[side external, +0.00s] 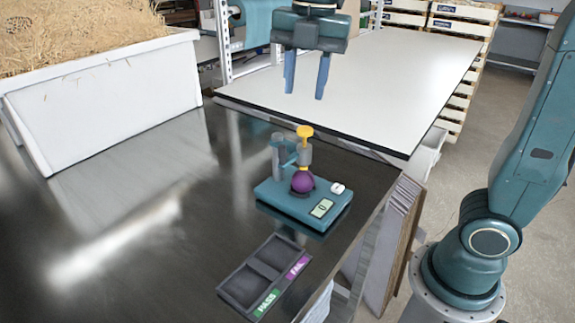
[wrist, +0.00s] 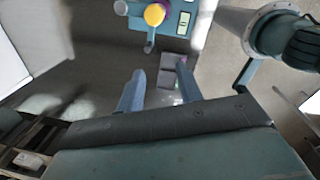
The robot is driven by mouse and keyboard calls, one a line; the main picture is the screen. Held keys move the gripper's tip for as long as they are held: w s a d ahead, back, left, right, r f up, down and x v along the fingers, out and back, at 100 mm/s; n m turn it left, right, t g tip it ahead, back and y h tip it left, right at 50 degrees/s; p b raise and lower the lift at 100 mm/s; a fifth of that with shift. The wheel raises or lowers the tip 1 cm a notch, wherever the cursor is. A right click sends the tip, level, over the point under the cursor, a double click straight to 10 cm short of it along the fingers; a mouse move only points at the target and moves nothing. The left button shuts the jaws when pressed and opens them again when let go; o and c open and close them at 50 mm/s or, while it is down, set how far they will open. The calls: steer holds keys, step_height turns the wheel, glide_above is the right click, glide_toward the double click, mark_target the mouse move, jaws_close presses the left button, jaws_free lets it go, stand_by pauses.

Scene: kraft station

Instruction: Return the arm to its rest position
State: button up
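My gripper (side external: 306,80) hangs high above the dark table, pointing down, with its two blue fingers apart and nothing between them. In the wrist view the fingers (wrist: 158,95) are also spread, with empty space between them. Below it in the side view stands a teal test device (side external: 287,204) with a yellow-topped press (side external: 304,133) and a purple ball (side external: 302,181) under the press. The gripper is well clear of the device.
A dark two-compartment tray (side external: 239,288) marked PASS and FAIL lies near the table's front; both compartments look empty. A white bin of straw (side external: 120,96) stands at the left. A pale table (side external: 385,80) lies behind. The dark table (side external: 130,220) has free room at left.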

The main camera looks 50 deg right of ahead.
steer(key=s+d+f+m+t, duration=0.2)
steer(key=s+f+m, duration=0.2)
steer(key=s+m, duration=0.3)
steer(key=s+d+f+m+t, duration=0.2)
steer(key=s+f+m, duration=0.2)
steer(key=m, duration=1.1)
steer(key=s, duration=0.3)
steer(key=shift+s+d+f+t, duration=0.15)
steer(key=shift+s+d+t, duration=0.05)
steer(key=shift+s+t, duration=0.1)
